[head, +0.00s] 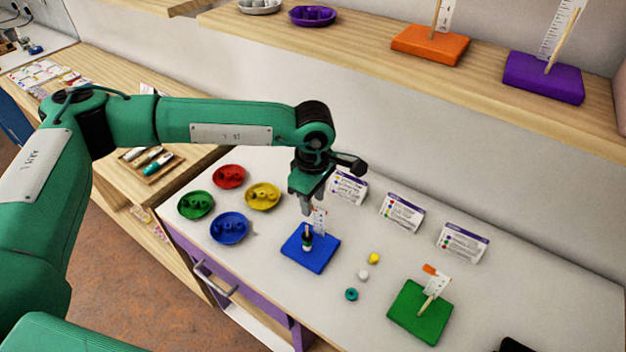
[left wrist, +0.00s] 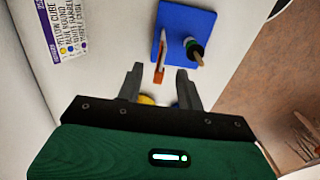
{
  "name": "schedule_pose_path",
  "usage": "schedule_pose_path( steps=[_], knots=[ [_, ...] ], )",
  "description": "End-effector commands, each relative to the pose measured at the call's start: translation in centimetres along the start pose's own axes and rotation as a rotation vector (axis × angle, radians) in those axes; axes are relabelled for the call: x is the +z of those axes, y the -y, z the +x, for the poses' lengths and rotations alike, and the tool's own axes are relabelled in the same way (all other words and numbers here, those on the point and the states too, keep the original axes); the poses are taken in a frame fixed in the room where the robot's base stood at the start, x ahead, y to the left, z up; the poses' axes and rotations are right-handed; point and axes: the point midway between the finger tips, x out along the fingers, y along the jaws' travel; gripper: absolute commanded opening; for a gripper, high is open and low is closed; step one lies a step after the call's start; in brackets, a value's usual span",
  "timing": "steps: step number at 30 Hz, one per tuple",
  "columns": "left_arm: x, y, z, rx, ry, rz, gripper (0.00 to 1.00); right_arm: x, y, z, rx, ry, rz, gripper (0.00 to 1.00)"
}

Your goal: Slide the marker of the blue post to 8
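The blue post's base (head: 310,250) stands on the white table in the head view, and it also shows in the left wrist view (left wrist: 172,22). Its short rod carries a green and a dark bead (head: 307,240). A white scale strip (head: 320,219) stands behind the rod. The orange marker (left wrist: 159,75) on the strip shows in the left wrist view; in the head view the gripper mostly hides it. My left gripper (head: 306,206) is open above the base. In the left wrist view its fingertips (left wrist: 160,74) lie either side of the marker, with gaps visible. My right gripper is not in view.
Red (head: 229,176), yellow (head: 262,195), green (head: 196,205) and blue (head: 229,228) bead dishes stand left of the base. Loose yellow (head: 374,258), white (head: 363,274) and teal (head: 351,294) beads lie right. The green post's base (head: 420,312) is farther right. Cards (head: 402,212) stand behind.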

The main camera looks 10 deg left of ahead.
Motion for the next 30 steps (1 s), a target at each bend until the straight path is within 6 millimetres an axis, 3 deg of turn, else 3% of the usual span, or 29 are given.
schedule_pose_path(
  steps=[12,18,30],
  knots=[
    [0.02,-0.01,0.79,0.001,0.001,0.0,0.35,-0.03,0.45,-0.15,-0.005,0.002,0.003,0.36],
    [0.02,-0.01,0.77,0.001,0.0,0.0,0.0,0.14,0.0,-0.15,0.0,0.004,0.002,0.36],
    [0.02,0.0,1.06,0.001,0.0,0.0,0.0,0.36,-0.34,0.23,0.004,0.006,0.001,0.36]
  ],
)
